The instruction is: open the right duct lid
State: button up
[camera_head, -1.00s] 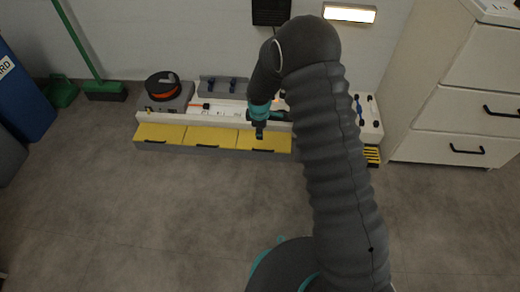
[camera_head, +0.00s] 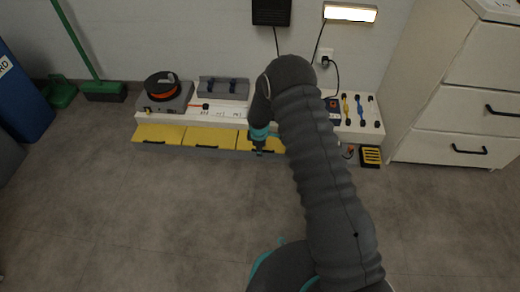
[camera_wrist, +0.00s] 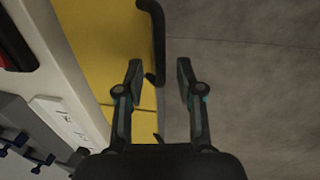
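The right duct lid (camera_head: 243,139) is the last of a row of yellow lids along the front of the low duct by the wall. It looks shut. It fills the upper left of the wrist view (camera_wrist: 104,38), with its black handle (camera_wrist: 157,38) along its front edge. My gripper (camera_head: 259,153) is at the front of this lid, pointing down. In the wrist view my gripper (camera_wrist: 159,72) is open, with the near end of the handle between its fingertips in the picture. I cannot tell whether it touches. My arm hides part of the lid in the head view.
The middle lid (camera_head: 206,137) and left lid (camera_head: 160,134) lie flat to the left. A cable reel (camera_head: 162,86) and a grey bracket (camera_head: 224,88) stand behind. A white drawer cabinet (camera_head: 462,120) is at the right. The floor (camera_head: 140,215) in front is clear.

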jog(key=shift+w+f, duration=0.1)
jog(key=shift+f, duration=0.25)
jog(key=shift+c, duration=0.2)
grip_shut()
